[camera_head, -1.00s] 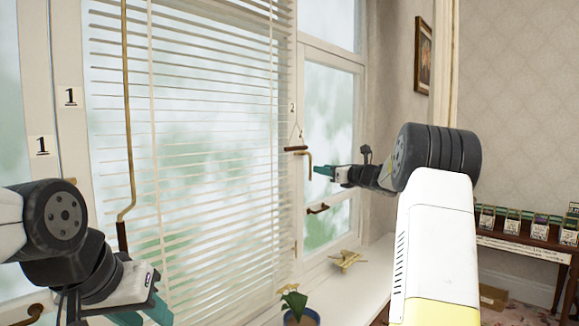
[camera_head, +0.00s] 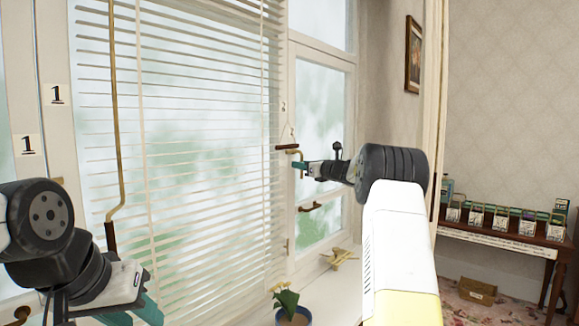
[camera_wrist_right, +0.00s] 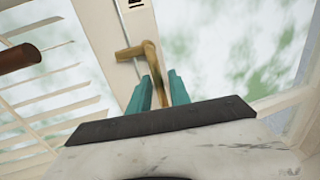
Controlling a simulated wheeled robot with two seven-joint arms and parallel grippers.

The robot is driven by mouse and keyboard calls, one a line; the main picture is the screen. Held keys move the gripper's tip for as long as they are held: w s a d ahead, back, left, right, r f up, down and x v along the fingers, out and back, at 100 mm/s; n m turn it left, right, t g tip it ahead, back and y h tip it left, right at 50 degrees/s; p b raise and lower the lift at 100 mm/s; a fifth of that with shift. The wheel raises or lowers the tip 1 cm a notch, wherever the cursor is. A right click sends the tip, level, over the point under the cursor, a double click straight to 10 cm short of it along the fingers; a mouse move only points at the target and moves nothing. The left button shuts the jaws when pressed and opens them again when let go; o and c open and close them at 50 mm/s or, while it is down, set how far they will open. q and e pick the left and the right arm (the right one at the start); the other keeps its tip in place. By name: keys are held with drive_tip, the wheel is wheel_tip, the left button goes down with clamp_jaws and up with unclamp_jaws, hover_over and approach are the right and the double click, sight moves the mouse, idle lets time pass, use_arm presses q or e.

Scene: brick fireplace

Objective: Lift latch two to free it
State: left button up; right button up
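Latch two is a brass window handle (camera_head: 290,152) on the white frame, below a small tag "2" (camera_head: 284,107). In the right wrist view the brass latch (camera_wrist_right: 135,51) has a bent top, and its lower bar runs down between my fingers. My right gripper (camera_head: 298,165) is at the latch, its teal fingers on either side of the bar in the wrist view (camera_wrist_right: 161,88). The gap is narrow; I cannot tell whether the fingers press on it. My left gripper (camera_head: 132,312) is low at the left, fingers apart and empty.
White blinds (camera_head: 190,130) hang left of the latch. A dark-brown wooden bar (camera_head: 287,147) hangs on cords close by the latch. A second dark handle (camera_head: 310,207) sits lower on the frame. A potted plant (camera_head: 290,308) and a yellowish ornament (camera_head: 340,258) stand on the sill.

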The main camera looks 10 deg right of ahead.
clamp_jaws()
idle(1.2)
